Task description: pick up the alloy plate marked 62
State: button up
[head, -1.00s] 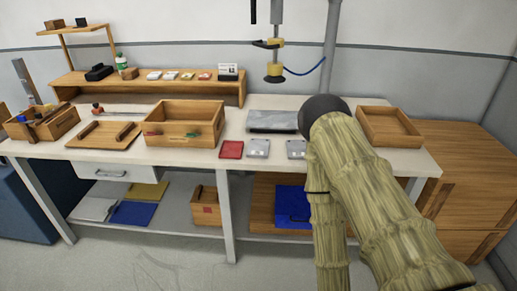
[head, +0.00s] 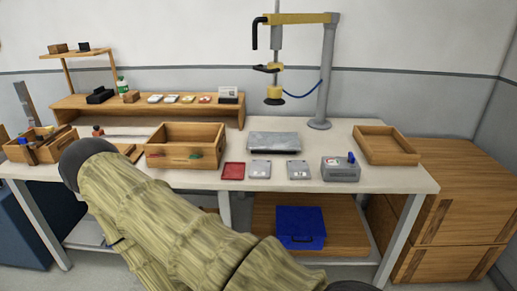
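Two small grey metal plates lie side by side near the front edge of the workbench: a left grey plate (head: 260,169) and a right grey plate (head: 298,170). Each carries small marks that are too small to read, so I cannot tell which one is marked 62. A red plate or shallow tray (head: 233,171) lies just left of them. My arm crosses the lower left of the head view, in front of the bench. My gripper is not visible in this view.
The workbench (head: 405,180) also holds a grey slab (head: 274,142), a grey box with a blue knob (head: 341,169), an open wooden box (head: 186,146) and a wooden tray (head: 387,146). A yellow-armed post (head: 326,70) stands behind. A blue case (head: 300,228) sits below.

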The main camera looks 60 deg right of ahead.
aim_at(298, 169)
jog(key=u, duration=0.05)
jog(key=i, duration=1.7)
jog(key=z, duration=2.3)
